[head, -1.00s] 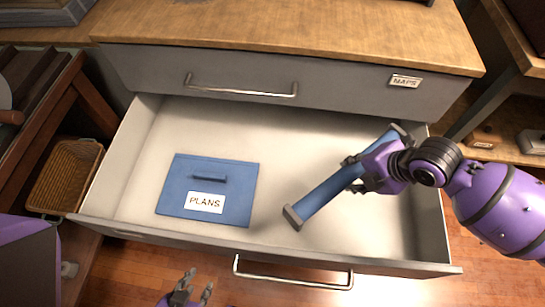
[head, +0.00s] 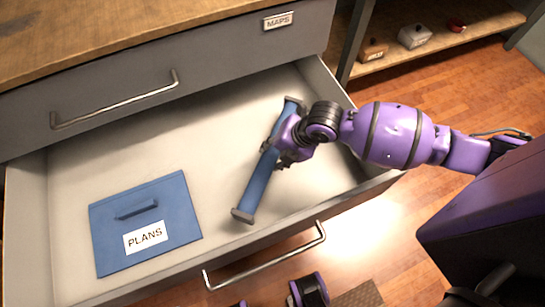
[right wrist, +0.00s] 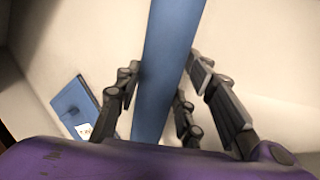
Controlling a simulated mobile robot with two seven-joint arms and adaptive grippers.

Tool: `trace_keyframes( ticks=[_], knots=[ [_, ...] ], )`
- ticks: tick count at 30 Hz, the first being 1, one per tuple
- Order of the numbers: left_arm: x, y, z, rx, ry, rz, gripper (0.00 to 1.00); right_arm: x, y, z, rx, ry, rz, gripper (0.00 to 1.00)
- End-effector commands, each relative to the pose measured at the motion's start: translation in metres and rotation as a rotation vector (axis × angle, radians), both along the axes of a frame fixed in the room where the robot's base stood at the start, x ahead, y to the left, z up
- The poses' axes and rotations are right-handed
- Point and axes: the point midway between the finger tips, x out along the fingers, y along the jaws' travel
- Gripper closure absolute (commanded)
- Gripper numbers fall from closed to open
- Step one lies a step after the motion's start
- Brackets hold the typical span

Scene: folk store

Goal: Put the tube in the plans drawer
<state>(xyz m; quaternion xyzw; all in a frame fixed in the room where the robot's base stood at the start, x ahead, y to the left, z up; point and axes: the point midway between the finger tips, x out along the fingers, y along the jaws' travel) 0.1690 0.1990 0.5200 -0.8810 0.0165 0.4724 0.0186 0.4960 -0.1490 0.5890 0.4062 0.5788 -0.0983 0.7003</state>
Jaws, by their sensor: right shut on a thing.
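The tube (head: 260,182) is blue with grey square end caps. It lies slantwise within the outline of the open drawer (head: 75,165). My right gripper (head: 283,150) is shut on the tube above its middle. In the right wrist view the blue tube (right wrist: 165,70) runs between the fingers. I cannot tell whether the tube touches the drawer floor. A flat blue panel (head: 165,212) with a small handle and a white PLANS label lies in the drawer, left of the tube and apart from it. My left gripper is not clearly in view.
The drawer above, labelled MAPS (head: 278,21), is shut under a wooden top. The open drawer has a metal front handle (head: 270,258). A shelf at the upper right holds small boxes (head: 414,36). Pale drawer floor is bare around the tube and panel.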

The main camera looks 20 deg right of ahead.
Motion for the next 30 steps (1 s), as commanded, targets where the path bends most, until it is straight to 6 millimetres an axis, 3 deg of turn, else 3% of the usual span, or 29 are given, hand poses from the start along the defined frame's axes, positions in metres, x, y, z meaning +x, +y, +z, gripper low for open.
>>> trace_keyframes(
  ticks=[9,18,19,21,23,30],
  knots=[
    [-0.004,0.000,-0.007,-0.001,0.009,0.003,0.70,0.000,0.000,-0.037,0.000,0.000,0.000,0.97],
    [-0.004,0.001,-0.007,-0.001,0.010,0.004,0.70,0.000,0.000,-0.038,0.000,-0.002,0.000,0.97],
    [-0.004,0.001,-0.007,-0.001,0.010,0.004,0.70,0.000,0.000,-0.038,-0.001,-0.001,0.000,0.60],
    [-0.004,0.001,-0.006,-0.001,0.009,0.004,0.70,0.000,0.000,-0.038,-0.001,-0.001,0.000,0.51],
    [-0.004,0.001,-0.006,-0.001,0.009,0.004,0.70,0.000,0.000,-0.038,-0.001,-0.001,0.000,0.45],
    [-0.003,0.001,-0.006,-0.002,0.008,0.005,0.70,0.000,0.000,-0.038,-0.001,-0.001,0.000,0.45]
  ],
)
